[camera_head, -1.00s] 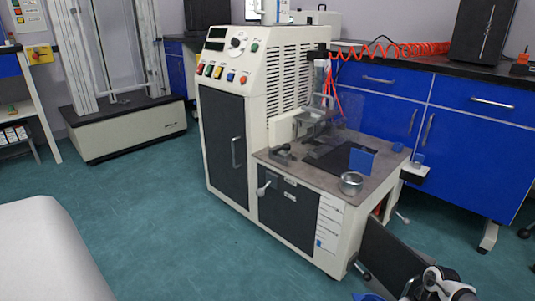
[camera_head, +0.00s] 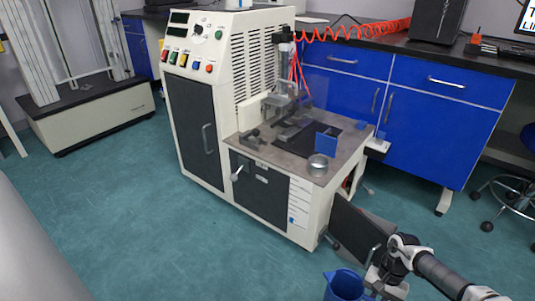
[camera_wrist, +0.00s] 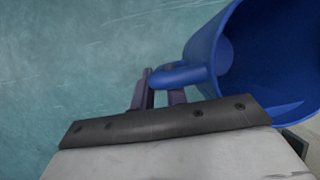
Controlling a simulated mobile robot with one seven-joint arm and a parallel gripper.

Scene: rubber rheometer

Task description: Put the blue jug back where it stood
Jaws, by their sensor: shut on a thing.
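The blue jug (camera_head: 344,286) is at the bottom edge of the head view, cut off below, in front of the rheometer's open lower door. In the wrist view the jug (camera_wrist: 262,62) fills the upper right, its open mouth partly facing the camera. My gripper (camera_head: 378,284) is just right of the jug in the head view. In the wrist view my gripper (camera_wrist: 160,88) has its two dark fingers shut on the jug's handle (camera_wrist: 183,76). Green floor shows behind the jug. Where the jug stood before is not marked in these frames.
The rheometer (camera_head: 215,100) stands in the middle, with a metal cup (camera_head: 318,165) and a blue plate (camera_head: 326,143) on its table. Its dark door (camera_head: 355,232) hangs open near my gripper. Blue cabinets (camera_head: 440,130) line the back right. The green floor (camera_head: 130,215) at left is clear.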

